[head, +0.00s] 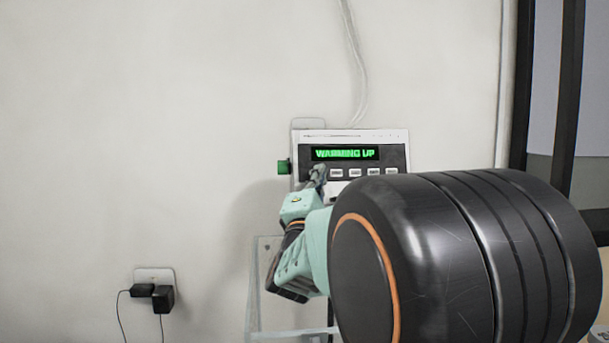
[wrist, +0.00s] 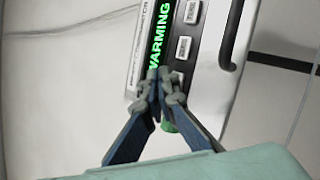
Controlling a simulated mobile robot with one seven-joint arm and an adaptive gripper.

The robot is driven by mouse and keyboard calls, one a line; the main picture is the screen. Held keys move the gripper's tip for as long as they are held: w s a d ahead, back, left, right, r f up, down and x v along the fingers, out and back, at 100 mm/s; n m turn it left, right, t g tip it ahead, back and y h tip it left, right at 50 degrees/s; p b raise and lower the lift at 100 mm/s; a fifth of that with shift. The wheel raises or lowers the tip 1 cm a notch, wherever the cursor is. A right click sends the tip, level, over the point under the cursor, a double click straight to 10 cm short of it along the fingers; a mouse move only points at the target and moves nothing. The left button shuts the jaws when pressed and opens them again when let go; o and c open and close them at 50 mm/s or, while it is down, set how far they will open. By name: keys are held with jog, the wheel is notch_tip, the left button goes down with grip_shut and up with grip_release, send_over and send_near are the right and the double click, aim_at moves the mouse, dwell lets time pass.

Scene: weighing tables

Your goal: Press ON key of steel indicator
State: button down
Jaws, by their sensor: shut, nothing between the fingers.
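The steel indicator (head: 405,148) is mounted against the wall, with a dark face, a row of pale keys and a green display (head: 345,154) reading "WARMING UP". In the wrist view the indicator (wrist: 213,75) appears turned, its display (wrist: 160,35) showing "WARMING". My gripper (head: 318,172) is shut and empty, its tips at the lower left of the panel, left of the visible keys. In the wrist view the closed fingertips (wrist: 160,75) lie over the end of the display side. They hide that part of the panel. I cannot tell whether they touch a key.
A green part (head: 283,167) sticks out at the indicator's left side. A wall socket (head: 154,276) with black plugs (head: 162,297) is at lower left. A pale cable (head: 357,65) runs up the wall. A dark frame (head: 567,90) stands at right. The wall left of the indicator is clear.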

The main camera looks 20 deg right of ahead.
jog(key=s, duration=0.1)
jog(key=s+a+r, duration=0.1)
jog(key=s, duration=0.2)
jog(key=shift+s+a+r, duration=0.15)
jog(key=shift+s+a, duration=0.05)
jog(key=shift+s, duration=0.1)
jog(key=shift+w, duration=0.1)
dwell(0.6)
